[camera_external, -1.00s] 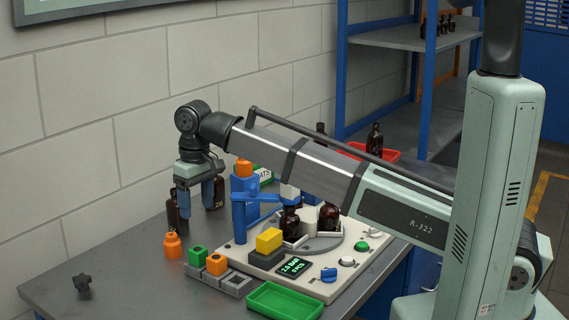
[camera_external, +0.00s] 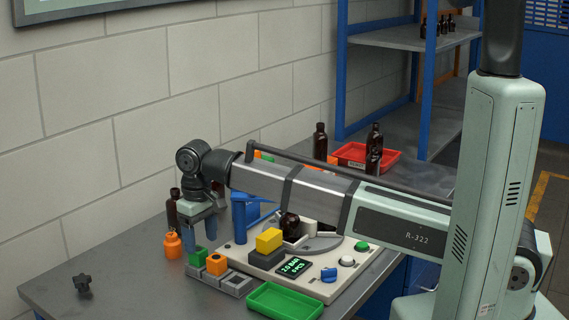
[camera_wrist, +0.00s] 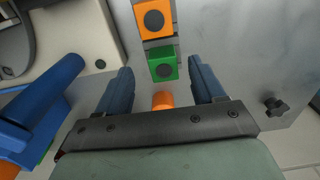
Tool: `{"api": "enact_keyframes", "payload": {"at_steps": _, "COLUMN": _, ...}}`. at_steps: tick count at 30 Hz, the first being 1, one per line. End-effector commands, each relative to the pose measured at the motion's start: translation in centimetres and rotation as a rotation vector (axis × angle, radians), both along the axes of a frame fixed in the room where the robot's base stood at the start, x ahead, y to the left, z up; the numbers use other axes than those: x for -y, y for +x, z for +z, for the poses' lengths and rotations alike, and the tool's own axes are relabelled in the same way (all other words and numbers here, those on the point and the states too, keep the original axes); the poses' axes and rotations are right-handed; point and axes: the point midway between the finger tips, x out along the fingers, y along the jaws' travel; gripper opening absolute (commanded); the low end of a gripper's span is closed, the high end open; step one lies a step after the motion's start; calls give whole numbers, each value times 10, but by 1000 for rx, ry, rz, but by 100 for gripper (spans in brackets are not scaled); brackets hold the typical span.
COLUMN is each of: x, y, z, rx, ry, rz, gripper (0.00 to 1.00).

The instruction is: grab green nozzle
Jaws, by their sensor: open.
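In the wrist view the green nozzle (camera_wrist: 163,69) shows just ahead of the gap between my fingertips. My gripper (camera_external: 196,246) is open and points down, close above and behind the green nozzle. In the wrist view both blue fingers of my gripper (camera_wrist: 160,73) are spread, with nothing held between them.
An orange nozzle (camera_external: 216,264) sits beside the green one in the rack. An orange bottle (camera_external: 172,245) stands just left of my fingers. A blue post (camera_external: 240,222) rises on the right by the control board. A green tray (camera_external: 285,301) lies in front. The left table area is mostly clear.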

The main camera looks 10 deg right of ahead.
Motion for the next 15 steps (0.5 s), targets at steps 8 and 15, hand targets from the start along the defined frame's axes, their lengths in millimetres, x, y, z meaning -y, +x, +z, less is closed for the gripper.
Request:
{"api": "enact_keyframes", "payload": {"at_steps": 8, "x": -4, "y": -1, "z": -31, "rx": -1, "ry": -1, "rz": 0, "gripper": 68}}
{"api": "enact_keyframes", "payload": {"at_steps": 15, "x": -3, "y": -1, "z": -48, "rx": 0, "ry": 3, "rz": -2, "gripper": 68}}
